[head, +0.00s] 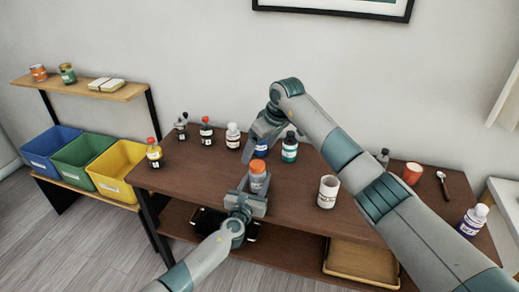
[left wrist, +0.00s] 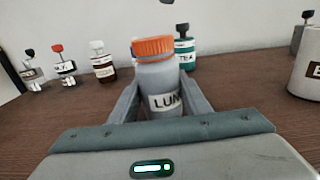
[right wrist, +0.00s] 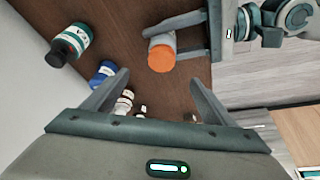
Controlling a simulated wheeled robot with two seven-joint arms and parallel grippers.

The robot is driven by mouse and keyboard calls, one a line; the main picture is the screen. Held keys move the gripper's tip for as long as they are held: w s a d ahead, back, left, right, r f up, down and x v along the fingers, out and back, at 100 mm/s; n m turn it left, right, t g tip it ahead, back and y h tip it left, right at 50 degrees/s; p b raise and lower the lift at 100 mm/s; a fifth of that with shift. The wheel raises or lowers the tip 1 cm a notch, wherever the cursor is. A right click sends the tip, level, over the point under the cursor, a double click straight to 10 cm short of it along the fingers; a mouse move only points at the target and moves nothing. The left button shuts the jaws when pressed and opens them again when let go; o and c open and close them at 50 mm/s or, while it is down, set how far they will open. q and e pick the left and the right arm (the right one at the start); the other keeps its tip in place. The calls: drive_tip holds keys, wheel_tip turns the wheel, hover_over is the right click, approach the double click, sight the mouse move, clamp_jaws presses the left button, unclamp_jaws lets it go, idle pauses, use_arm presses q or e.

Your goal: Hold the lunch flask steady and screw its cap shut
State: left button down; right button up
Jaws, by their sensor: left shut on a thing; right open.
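The lunch flask (head: 257,184) is grey with a white label and stands upright on the brown table. Its label shows "LUN" in the left wrist view (left wrist: 162,90). The orange cap (head: 258,168) sits on top of the flask; how tightly it is screwed I cannot tell. My left gripper (head: 255,196) is shut around the flask body from the front. My right gripper (head: 257,147) is open and empty, above and behind the flask. In the right wrist view the orange cap (right wrist: 161,58) lies beyond and between the open fingertips, apart from them.
A blue bottle (right wrist: 103,72) and a teal bottle (head: 289,147) stand close behind the flask. Several sauce bottles line the back left. Coloured bins (head: 118,170) are at the left. Bare tabletop lies left of the flask.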

drive_tip(key=v, duration=1.1)
drive_tip(key=shift+r, duration=0.25)
drive_tip(key=shift+s+d, duration=0.1)
use_arm(q)
drive_tip(key=c, duration=0.9)
unclamp_jaws()
drive_tip(key=shift+p+v, duration=0.35)
drive_tip(key=shift+v, duration=0.5)
drive_tip(key=v, duration=1.5)
drive_tip(key=shift+s+p, duration=0.35)
drive_tip(key=shift+p, duration=0.05)
use_arm(e)
drive_tip(key=shift+r, duration=0.75)
use_arm(q)
drive_tip(key=shift+a, duration=0.1)
